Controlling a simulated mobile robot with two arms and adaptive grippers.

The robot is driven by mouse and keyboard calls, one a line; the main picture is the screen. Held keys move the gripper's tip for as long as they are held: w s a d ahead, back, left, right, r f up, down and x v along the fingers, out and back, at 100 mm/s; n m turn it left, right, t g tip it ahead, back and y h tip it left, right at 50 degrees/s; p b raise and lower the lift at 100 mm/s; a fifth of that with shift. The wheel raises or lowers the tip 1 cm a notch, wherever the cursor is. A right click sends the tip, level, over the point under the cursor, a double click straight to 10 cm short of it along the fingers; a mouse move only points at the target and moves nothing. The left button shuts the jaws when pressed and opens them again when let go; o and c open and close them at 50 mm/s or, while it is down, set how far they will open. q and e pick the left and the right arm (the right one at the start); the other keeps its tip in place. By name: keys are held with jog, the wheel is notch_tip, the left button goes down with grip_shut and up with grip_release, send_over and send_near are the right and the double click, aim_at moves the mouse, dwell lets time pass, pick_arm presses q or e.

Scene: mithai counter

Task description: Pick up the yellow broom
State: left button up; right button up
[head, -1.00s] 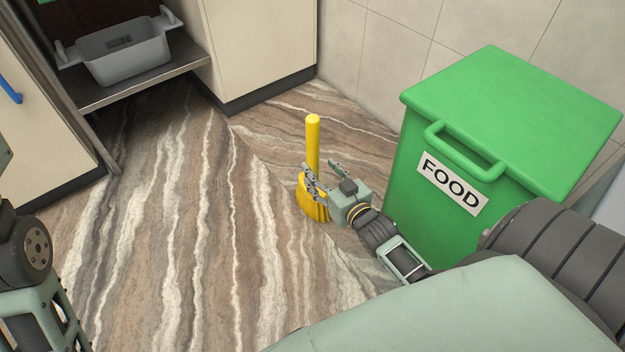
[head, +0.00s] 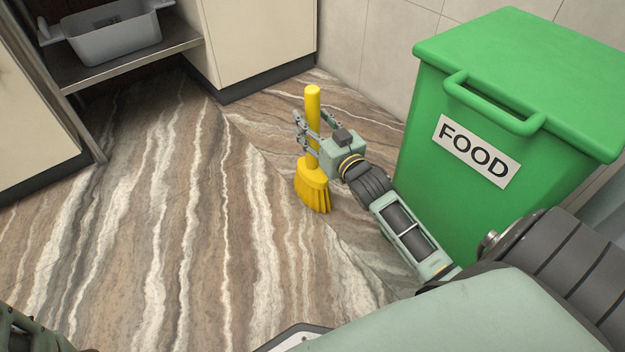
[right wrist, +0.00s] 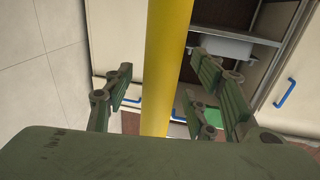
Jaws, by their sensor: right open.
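The yellow broom (head: 313,190) stands upright on the floor in the head view, bristles down, its handle pointing up. My right gripper (head: 312,125) is open, with its fingers on either side of the handle just above the broom head. In the right wrist view the yellow handle (right wrist: 165,60) runs up between the open fingers of my right gripper (right wrist: 160,85), with gaps visible on both sides. Only a dark piece of my left arm shows at the bottom left of the head view; its gripper is out of sight.
A green bin labelled FOOD (head: 500,75) stands close to the right of the broom and my right arm. Cream cabinets (head: 260,40) and a shelf (head: 130,65) holding a grey tub (head: 115,45) are behind. The striped floor (head: 150,220) on the left is clear.

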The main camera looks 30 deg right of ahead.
jog(key=shift+w, duration=0.45)
jog(key=c, duration=1.1)
jog(key=shift+r, duration=0.1)
jog(key=shift+c, duration=0.7)
